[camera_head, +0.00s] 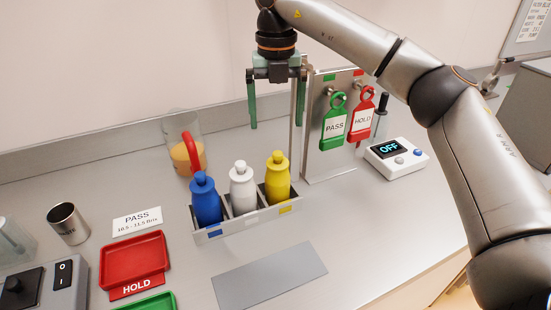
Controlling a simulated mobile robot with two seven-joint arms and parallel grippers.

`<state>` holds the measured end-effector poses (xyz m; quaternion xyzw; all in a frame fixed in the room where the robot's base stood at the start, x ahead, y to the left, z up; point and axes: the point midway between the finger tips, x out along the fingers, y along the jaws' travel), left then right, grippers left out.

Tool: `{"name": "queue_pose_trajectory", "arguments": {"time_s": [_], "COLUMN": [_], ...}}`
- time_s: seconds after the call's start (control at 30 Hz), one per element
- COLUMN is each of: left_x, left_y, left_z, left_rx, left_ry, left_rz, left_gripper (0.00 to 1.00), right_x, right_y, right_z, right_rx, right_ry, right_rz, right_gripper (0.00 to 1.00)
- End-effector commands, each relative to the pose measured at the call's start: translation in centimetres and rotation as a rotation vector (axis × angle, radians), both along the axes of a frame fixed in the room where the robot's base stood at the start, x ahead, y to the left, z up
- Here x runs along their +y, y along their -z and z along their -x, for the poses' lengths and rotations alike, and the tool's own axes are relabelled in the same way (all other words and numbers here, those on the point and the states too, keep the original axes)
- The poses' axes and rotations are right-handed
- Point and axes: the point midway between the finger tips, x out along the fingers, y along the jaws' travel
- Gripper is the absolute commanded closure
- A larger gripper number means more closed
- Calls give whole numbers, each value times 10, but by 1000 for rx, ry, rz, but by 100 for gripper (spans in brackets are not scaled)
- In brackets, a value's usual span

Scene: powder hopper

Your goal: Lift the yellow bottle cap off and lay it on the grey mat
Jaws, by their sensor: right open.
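The yellow bottle (278,180) stands upright in the right compartment of a grey rack (225,229). Its yellow cap (278,157) is on top. The grey mat (269,276) lies flat and bare on the counter in front of the rack. My right gripper (276,124) points down with its green fingers wide apart and nothing between them. In the picture it is above the yellow bottle, apart from the cap. My left gripper is not in view.
A white bottle (243,188) and a blue bottle (206,200) fill the rack's other compartments. A stand with PASS (334,126) and HOLD (361,122) tags rises at the right. A red tray (133,259) lies left of the mat. A clear jug (184,143) stands behind.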

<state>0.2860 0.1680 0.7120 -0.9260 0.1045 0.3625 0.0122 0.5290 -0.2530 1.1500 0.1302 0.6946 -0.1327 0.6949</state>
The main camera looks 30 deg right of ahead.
Motion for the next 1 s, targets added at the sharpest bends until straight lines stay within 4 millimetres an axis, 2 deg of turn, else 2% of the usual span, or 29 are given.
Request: {"name": "queue_pose_trajectory", "arguments": {"time_s": [0.1,0.37,0.7,1.0], "left_x": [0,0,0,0], "left_y": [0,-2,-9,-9], "left_z": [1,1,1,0], "left_rx": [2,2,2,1], "left_ry": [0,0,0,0], "left_rz": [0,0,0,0], "left_gripper": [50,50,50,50], "right_x": [0,0,-1,0], "right_y": [23,45,90,94], "right_z": [1,1,6,6], "right_rx": [3,1,1,-1], "right_ry": [0,-2,-2,-3], "right_rz": [0,-1,-3,-3], "right_gripper": [3,3,3,4]}}
